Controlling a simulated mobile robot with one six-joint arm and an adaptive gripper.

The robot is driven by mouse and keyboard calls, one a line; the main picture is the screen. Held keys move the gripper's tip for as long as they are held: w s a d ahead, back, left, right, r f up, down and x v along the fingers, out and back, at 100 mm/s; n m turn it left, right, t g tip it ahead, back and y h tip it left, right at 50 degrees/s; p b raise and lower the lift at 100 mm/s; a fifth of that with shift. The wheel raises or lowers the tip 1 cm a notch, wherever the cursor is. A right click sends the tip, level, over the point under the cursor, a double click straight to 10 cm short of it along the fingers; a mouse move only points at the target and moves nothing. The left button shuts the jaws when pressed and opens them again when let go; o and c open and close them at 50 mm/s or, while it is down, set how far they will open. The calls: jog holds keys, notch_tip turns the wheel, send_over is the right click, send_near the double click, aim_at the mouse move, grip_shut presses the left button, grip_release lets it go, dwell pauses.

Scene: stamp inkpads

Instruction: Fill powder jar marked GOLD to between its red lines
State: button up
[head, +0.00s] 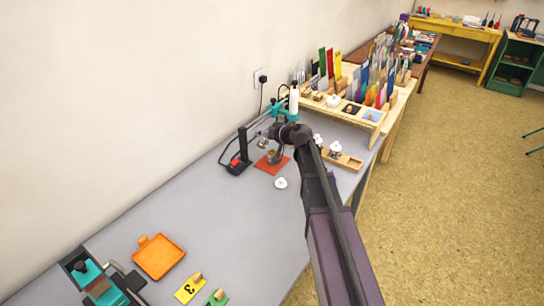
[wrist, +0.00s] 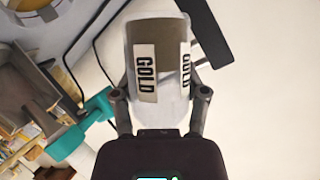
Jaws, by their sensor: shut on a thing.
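My gripper (wrist: 160,98) is shut on a pale container (wrist: 140,104) with two GOLD labels and a brown band inside its clear wall. In the head view my gripper (head: 272,133) is at the back of the grey table, above the red mat (head: 264,168). The held container (head: 262,143) shows there small and partly hidden, and looks tilted. A small jar (head: 273,157) with brownish contents stands on the red mat, below my gripper. Its marking and red lines are too small to read. A white round lid (head: 280,183) lies in front of the mat.
A black stand (head: 243,145) with a red switch is left of the mat. A teal device with a white bottle (head: 294,99) stands behind. A wooden tray (head: 345,160) with jars is to the right. An orange tray (head: 158,257) lies in front; the table between is clear.

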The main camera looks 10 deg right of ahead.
dwell(0.4)
jog(key=shift+w+d+r+n+h+p, duration=0.2)
jog(key=shift+d+r+n+h+p, duration=0.25)
jog(key=shift+n+h+p, duration=0.5)
jog(key=shift+w+d+r+n+t+h+p, duration=0.2)
jog(key=shift+d+n+t+h+p, duration=0.25)
jog(key=shift+n+h, duration=0.4)
